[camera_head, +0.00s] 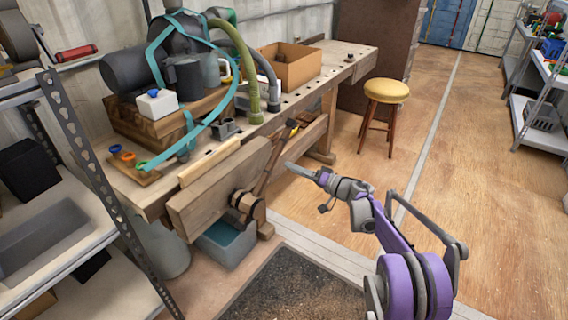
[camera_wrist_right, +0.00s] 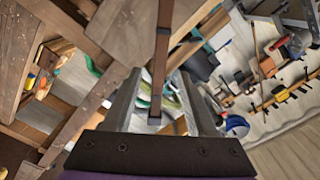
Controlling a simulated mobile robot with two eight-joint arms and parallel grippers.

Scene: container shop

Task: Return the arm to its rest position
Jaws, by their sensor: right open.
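My right gripper (camera_head: 291,167) reaches in from the lower right on its purple and grey arm, in front of the workbench (camera_head: 350,52). Its fingertips are close to the bench's front, right of the wooden vise (camera_head: 222,190). In the right wrist view the two grey fingers of the right gripper (camera_wrist_right: 158,92) stand apart. A brown strip (camera_wrist_right: 162,50) shows in line with the gap between them; I cannot tell whether it touches them. A long-handled tool (camera_head: 270,165) leans at the bench front, left of the fingertips. My left gripper is not in view.
The bench carries a cardboard box (camera_head: 290,66), hoses and a wooden block (camera_head: 165,115). A blue-grey bin (camera_head: 226,243) stands below it. A yellow-topped stool (camera_head: 386,91) is behind the arm. Metal shelving (camera_head: 92,165) is at left. The wooden floor (camera_head: 490,180) at right is clear.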

